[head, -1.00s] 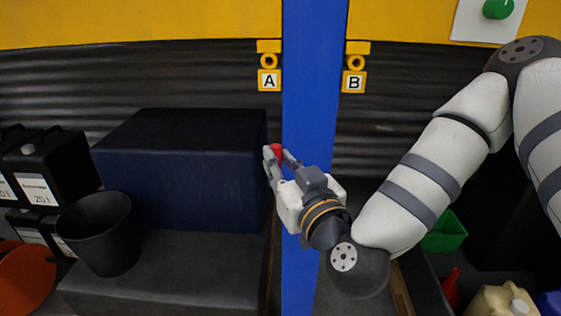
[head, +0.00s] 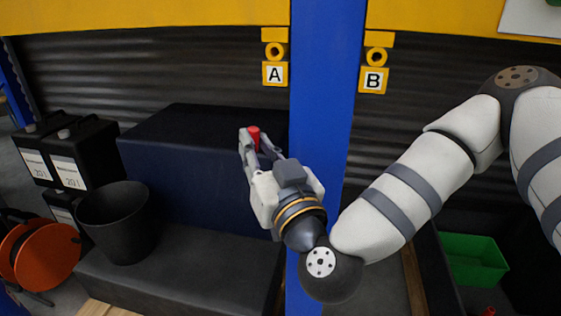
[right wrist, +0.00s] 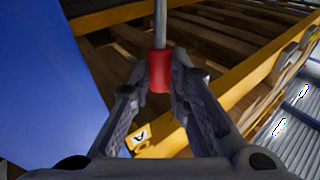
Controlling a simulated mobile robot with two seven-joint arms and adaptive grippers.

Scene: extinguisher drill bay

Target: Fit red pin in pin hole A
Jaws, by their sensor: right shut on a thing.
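The red pin (head: 254,136) is held between the fingertips of my right gripper (head: 258,146). In the right wrist view the red pin (right wrist: 159,72) shows a red grip in the fingers and a grey shaft pointing away from the gripper. Pin hole A is a yellow ring (head: 275,52) above the yellow plate marked A (head: 275,74), on the left side of the blue post. The pin is below and a little left of the ring, apart from it. The A plate (right wrist: 142,137) also shows in the right wrist view. My left gripper is not in view.
A blue post (head: 322,150) stands between ring A and a matching ring B (head: 376,55). A dark blue box (head: 190,165) and a black bucket (head: 115,225) are on the left. Black canisters (head: 80,150), an orange reel (head: 48,255) and a green bin (head: 473,260) stand around.

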